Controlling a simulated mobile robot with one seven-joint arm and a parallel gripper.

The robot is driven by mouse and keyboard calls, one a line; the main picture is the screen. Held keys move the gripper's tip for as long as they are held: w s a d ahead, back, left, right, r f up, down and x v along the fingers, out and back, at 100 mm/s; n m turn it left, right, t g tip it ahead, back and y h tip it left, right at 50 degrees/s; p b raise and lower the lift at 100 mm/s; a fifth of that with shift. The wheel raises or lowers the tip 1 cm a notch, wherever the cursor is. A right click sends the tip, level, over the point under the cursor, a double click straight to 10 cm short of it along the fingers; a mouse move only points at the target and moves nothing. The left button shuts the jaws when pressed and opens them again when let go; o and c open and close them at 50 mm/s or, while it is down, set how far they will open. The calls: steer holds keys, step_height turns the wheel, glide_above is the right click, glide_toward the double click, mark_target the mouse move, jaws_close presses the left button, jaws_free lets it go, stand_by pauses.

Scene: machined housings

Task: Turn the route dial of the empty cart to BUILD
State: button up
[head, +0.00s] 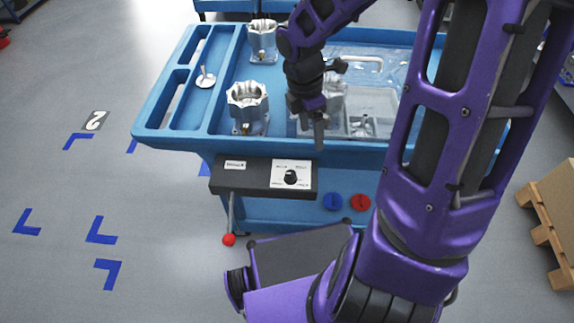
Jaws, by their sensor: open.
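A blue cart or bench (165,128) stands in front of me, with metal housings on its top, so it is not empty. A dark control box (240,176) sits on its front edge. A black dial (291,177) is on the box's white plate, with small labels around it that I cannot read. My gripper (311,128) is open, pointing down above and behind the dial, apart from it. It hides part of a housing (333,92) behind it.
Two more housings, one near (247,106) and one far (262,41), stand left of my gripper. A red-knobbed lever (229,239) hangs below the box. Blue (332,202) and red (361,202) round parts are on the front. A pallet with a box (552,225) stands right.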

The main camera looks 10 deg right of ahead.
mark_target(291, 173)
steer(key=a+r+n+y, duration=0.2)
steer(key=a+n, duration=0.1)
steer(key=a, duration=0.1)
steer(key=f, duration=0.5)
steer(key=f+b, duration=0.1)
steer(key=f, duration=1.1)
steer(key=shift+w+a+b, duration=0.15)
steer(key=shift+a+b, duration=0.1)
steer(key=shift+b, duration=0.1)
jaws_close()
